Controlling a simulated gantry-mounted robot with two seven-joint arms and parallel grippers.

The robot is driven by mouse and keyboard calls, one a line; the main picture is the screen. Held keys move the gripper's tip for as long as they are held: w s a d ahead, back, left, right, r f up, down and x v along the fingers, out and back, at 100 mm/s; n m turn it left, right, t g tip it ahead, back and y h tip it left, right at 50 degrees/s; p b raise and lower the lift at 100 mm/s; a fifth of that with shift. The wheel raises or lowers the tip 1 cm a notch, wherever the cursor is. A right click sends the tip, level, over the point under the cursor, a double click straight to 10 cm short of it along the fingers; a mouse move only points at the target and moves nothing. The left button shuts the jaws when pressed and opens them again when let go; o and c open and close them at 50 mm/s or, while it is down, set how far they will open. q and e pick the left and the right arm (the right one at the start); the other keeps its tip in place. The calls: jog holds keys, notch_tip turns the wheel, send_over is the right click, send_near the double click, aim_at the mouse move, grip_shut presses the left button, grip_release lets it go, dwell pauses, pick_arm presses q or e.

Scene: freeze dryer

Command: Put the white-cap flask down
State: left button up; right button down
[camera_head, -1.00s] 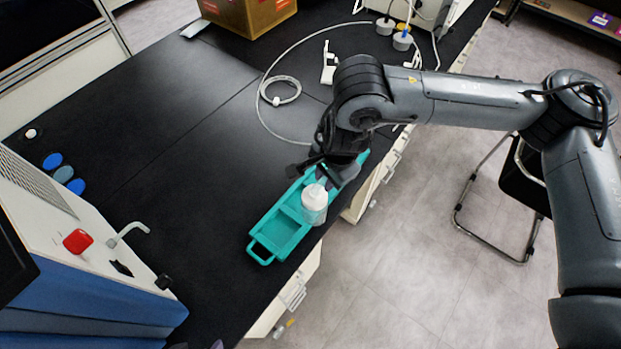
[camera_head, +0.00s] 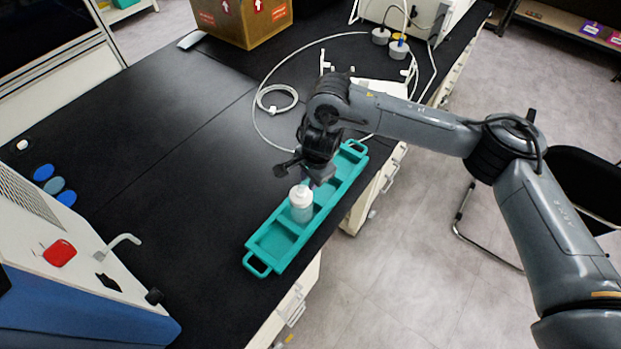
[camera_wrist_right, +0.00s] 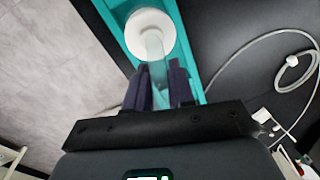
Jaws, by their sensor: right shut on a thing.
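The white-cap flask (camera_head: 302,206) is a small translucent bottle with a pale bluish lower part. It is upright over the middle of the teal tray (camera_head: 259,266); I cannot tell whether its base touches the tray floor. My right gripper (camera_head: 308,180) is shut on the flask from the far side. In the right wrist view the white cap of the flask (camera_wrist_right: 150,34) shows beyond the fingers of my right gripper (camera_wrist_right: 163,80), with the teal tray under it. My left gripper is not in view.
The tray lies along the right edge of the black bench (camera_head: 160,150). A coiled white cable (camera_head: 277,98) lies behind it. A cardboard box (camera_head: 240,18) stands at the back. A white device with a red button (camera_head: 59,253) is at the left.

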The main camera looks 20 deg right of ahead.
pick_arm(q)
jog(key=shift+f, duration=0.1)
pick_arm(e)
jog(key=shift+w, duration=0.1)
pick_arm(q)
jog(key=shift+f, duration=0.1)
pick_arm(e)
jog(key=shift+f, duration=0.2)
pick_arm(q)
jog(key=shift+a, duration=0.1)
pick_arm(e)
jog(key=c, duration=1)
grip_release()
